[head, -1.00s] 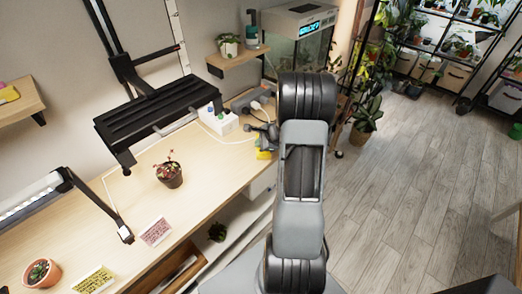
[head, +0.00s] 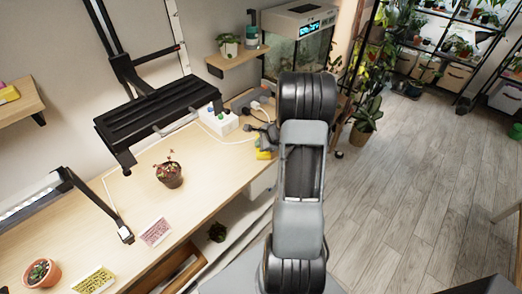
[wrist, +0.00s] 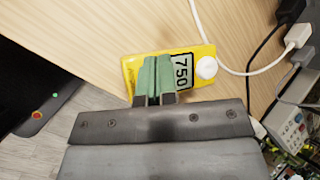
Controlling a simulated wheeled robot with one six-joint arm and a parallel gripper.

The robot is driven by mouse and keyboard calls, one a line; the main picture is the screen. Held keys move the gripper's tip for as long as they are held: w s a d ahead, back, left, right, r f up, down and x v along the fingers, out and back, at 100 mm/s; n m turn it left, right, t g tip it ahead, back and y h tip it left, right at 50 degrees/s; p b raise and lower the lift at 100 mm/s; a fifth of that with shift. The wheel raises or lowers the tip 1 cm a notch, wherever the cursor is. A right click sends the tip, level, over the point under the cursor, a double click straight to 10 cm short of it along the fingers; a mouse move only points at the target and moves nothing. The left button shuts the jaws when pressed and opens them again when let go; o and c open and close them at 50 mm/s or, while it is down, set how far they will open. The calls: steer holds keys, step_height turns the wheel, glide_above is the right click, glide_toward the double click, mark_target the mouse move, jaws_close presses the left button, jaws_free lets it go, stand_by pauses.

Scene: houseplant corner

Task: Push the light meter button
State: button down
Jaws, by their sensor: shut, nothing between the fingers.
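The light meter (wrist: 187,53) is a yellow device with a display reading 750 and a white dome (wrist: 206,68) at one end. It lies on the wooden table near the edge. It also shows in the head view as a small yellow patch (head: 263,155), partly covered by my gripper. My gripper (wrist: 153,77) is shut and empty, its green fingertips over the meter's face beside the display. I cannot tell if they touch it. No button is visible; the fingers cover part of the face.
A white cable (wrist: 222,55) runs behind the meter. A power strip with plugs (wrist: 290,40) is at the right in the wrist view. A potted plant (head: 169,174) stands left on the table, under a black lamp (head: 155,112).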

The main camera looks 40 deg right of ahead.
steer(key=shift+f, duration=0.15)
stand_by(0.4)
steer(key=shift+f+b, duration=0.3)
steer(key=shift+b, duration=0.3)
steer(key=shift+f, duration=0.2)
stand_by(0.3)
steer(key=shift+r, duration=0.7)
step_height(320, 180, up, 6)
steer(key=p, duration=0.5)
stand_by(0.8)
